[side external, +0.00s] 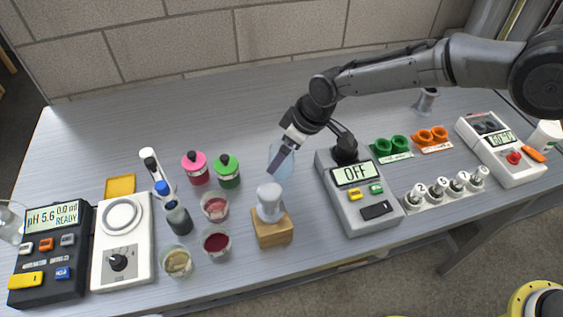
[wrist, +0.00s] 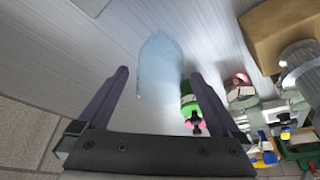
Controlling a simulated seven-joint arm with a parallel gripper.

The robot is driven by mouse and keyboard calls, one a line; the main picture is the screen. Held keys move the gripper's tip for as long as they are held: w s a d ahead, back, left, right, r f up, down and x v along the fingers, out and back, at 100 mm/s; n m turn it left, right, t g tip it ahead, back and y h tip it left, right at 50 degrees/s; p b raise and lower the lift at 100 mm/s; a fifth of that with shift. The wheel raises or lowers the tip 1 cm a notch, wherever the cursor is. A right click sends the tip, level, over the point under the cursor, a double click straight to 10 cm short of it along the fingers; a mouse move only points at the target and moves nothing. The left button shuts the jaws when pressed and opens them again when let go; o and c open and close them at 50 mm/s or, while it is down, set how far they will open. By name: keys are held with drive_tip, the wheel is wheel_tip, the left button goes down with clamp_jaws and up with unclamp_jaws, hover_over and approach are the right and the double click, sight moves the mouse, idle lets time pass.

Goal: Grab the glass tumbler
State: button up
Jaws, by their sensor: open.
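The glass tumbler (side external: 286,170) is clear with a pale blue tint and stands on the bench in the middle of the side view. In the wrist view the tumbler (wrist: 160,62) shows faintly ahead of the fingers, roughly centred between them. My gripper (side external: 272,172) is open and points down at the tumbler, partly covering it in the side view. The wrist view shows the two dark fingers of my gripper (wrist: 160,73) spread apart with nothing clamped. I cannot tell whether the fingers are beside the glass or still short of it.
A green-bodied bottle (side external: 228,172) and a pink one (side external: 196,168) stand left of the tumbler. A wooden block (side external: 272,232) with a grey-white piece on it is in front. A grey meter reading OFF (side external: 362,200) stands close on the right. Small sample cups (side external: 216,243) are front left.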

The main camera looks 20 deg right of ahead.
drive_tip(key=shift+x, duration=0.9)
drive_tip(key=c, duration=1.3)
drive_tip(key=shift+r, duration=0.1)
